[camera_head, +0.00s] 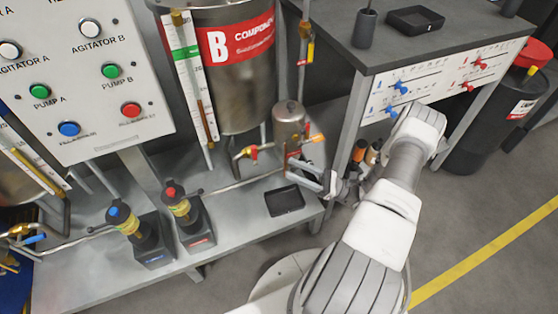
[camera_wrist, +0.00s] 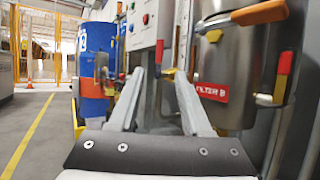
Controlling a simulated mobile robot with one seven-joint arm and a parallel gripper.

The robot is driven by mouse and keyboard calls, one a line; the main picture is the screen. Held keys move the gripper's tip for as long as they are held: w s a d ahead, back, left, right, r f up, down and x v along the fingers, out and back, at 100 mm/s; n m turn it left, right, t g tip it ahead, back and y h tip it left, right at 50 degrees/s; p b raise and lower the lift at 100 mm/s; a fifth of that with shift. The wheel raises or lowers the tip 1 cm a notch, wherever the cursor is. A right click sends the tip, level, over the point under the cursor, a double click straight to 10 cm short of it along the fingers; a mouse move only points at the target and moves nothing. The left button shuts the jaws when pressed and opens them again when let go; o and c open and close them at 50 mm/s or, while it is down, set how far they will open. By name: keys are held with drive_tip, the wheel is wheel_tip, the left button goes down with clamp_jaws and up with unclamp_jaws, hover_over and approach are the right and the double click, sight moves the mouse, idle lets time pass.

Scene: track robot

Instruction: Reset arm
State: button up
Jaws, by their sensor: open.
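My arm reaches from the bottom of the head view up to the filter area. My gripper (camera_head: 308,178) is open beside the lower part of a small steel filter vessel (camera_head: 289,122), above the grey bench. In the wrist view the two fingers of my gripper (camera_wrist: 160,76) stand apart with nothing held between them. The filter vessel (camera_wrist: 224,100), with a red "FILTER B" label, is close on the right of the fingers. I cannot tell whether the gripper touches it.
An orange valve handle (camera_wrist: 258,13) and a red handle (camera_wrist: 283,77) are close on the right. A black tray (camera_head: 285,201) and two pumps with blue (camera_head: 113,210) and red (camera_head: 171,192) knobs are on the bench. A side table (camera_head: 462,38) stands right. Floor is clear at lower right.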

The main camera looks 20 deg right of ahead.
drive_tip(key=shift+s+d+f, duration=0.3)
drive_tip(key=shift+s+d, duration=0.1)
drive_tip(key=shift+d, duration=0.15)
drive_tip(key=shift+r, duration=0.1)
